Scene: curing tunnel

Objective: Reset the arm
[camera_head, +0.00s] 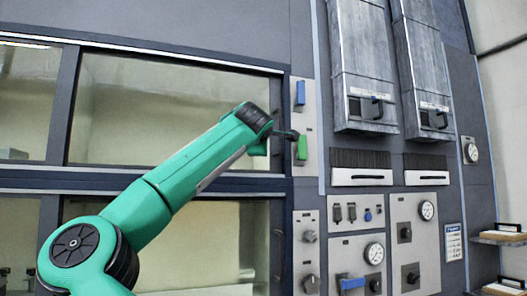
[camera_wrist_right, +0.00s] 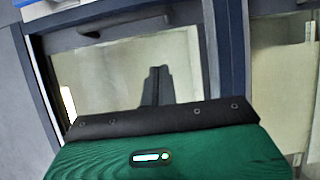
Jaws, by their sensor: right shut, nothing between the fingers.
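My left arm, green with black joints, comes in from the lower left in the head view and reaches up and right. Its gripper (camera_head: 287,134) is a small dark shape at the end of the arm, close in the picture to a green switch (camera_head: 302,148). I cannot tell whether they touch or whether the fingers are open. My right gripper (camera_wrist_right: 157,85) shows in the right wrist view as dark fingers, shut and empty, above its green housing with a small light. A pale window pane lies behind them. The right arm does not show in the head view.
A blue switch (camera_head: 300,93) sits above the green one on a light panel. Wide windows (camera_head: 175,110) fill the left. Gauges, knobs and a blue lever (camera_head: 352,284) are at lower right. Shelves (camera_head: 500,237) stand far right. A grey handle (camera_wrist_right: 125,24) runs above the pane.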

